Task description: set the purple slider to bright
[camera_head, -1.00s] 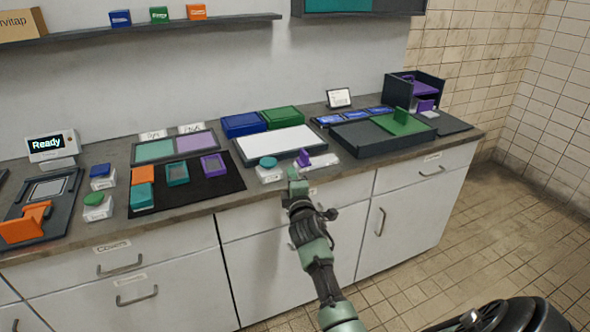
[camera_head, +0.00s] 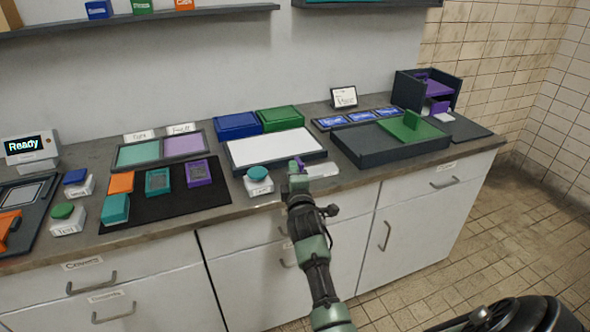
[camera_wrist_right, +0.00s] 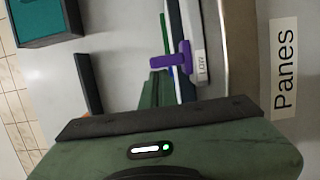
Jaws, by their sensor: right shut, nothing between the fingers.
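The purple slider knob (camera_head: 297,163) shows only in part in the head view, behind my right gripper. Its pale base (camera_head: 322,170) stretches to the right of it near the counter's front edge. In the right wrist view the T-shaped purple knob (camera_wrist_right: 172,61) is by the pale base (camera_wrist_right: 199,66), whose small label I cannot read surely. My right gripper (camera_head: 298,182) is shut and empty, at the knob in the head view. In the wrist view its green fingers (camera_wrist_right: 155,92) end close to the knob; I cannot tell whether they touch. My left gripper is not in view.
A teal-topped button (camera_head: 258,178) stands just left of the slider. The white panel (camera_head: 275,146) lies behind it. A drawer label reads "Panes" (camera_wrist_right: 285,67) in the wrist view.

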